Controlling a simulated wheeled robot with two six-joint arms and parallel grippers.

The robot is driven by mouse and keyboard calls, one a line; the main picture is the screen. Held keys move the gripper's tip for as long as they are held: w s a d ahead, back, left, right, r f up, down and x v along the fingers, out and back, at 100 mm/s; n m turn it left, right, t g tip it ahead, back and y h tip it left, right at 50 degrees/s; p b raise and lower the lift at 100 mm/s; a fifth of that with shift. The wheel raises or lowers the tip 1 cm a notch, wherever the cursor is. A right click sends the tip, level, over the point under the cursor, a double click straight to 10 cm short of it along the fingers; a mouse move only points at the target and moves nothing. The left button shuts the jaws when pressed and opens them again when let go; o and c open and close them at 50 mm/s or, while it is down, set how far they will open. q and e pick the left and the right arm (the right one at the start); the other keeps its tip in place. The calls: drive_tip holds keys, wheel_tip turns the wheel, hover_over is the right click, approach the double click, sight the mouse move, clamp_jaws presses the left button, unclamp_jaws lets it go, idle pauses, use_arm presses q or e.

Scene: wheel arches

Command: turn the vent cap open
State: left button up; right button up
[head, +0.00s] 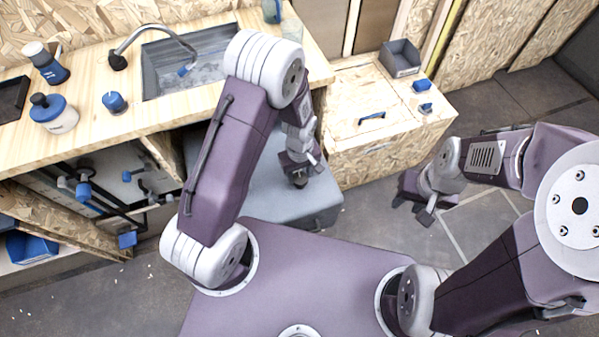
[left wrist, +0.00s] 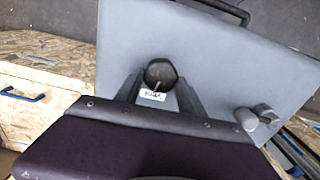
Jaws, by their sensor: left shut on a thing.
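The vent cap (left wrist: 160,73) is a dark round knob with a pale line on its face, on top of a grey tank (left wrist: 215,50). A small white label (left wrist: 152,95) lies beside it. My left gripper (left wrist: 158,88) is shut on the cap, one finger on each side. In the head view, my left gripper (head: 299,172) points down at the tank (head: 325,207) and mostly hides the cap. My right gripper (head: 414,203) is empty and its fingers look apart, over the floor to the right of the tank.
Two grey cylindrical fittings (left wrist: 257,116) and a dark handle (left wrist: 225,10) are on the tank. A wooden counter with a sink (head: 170,75) stands behind it. A wooden chest (head: 375,145) stands to the right. Floor at the right is clear.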

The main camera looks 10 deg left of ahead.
use_arm(q)
drive_tip(key=m+p, duration=0.1)
drive_tip(key=m, duration=0.2)
drive_tip(key=shift+r+m+p, duration=0.15)
drive_tip(key=shift+m+p, duration=0.15)
drive_tip(key=m+p, duration=0.1)
drive_tip(key=m, duration=0.3)
drive_tip(key=shift+d+m+p, duration=0.15)
drive_tip(key=shift+m+p, duration=0.15)
drive_tip(key=shift+p, duration=0.05)
drive_tip(key=m+p, duration=0.1)
drive_tip(key=m, duration=0.3)
drive_tip(key=shift+d, duration=0.1)
drive_tip(key=shift+m+p, duration=0.5)
drive_tip(key=shift+m, duration=1.2)
drive_tip(key=o, duration=1.4)
drive_tip(key=shift+c, duration=0.2)
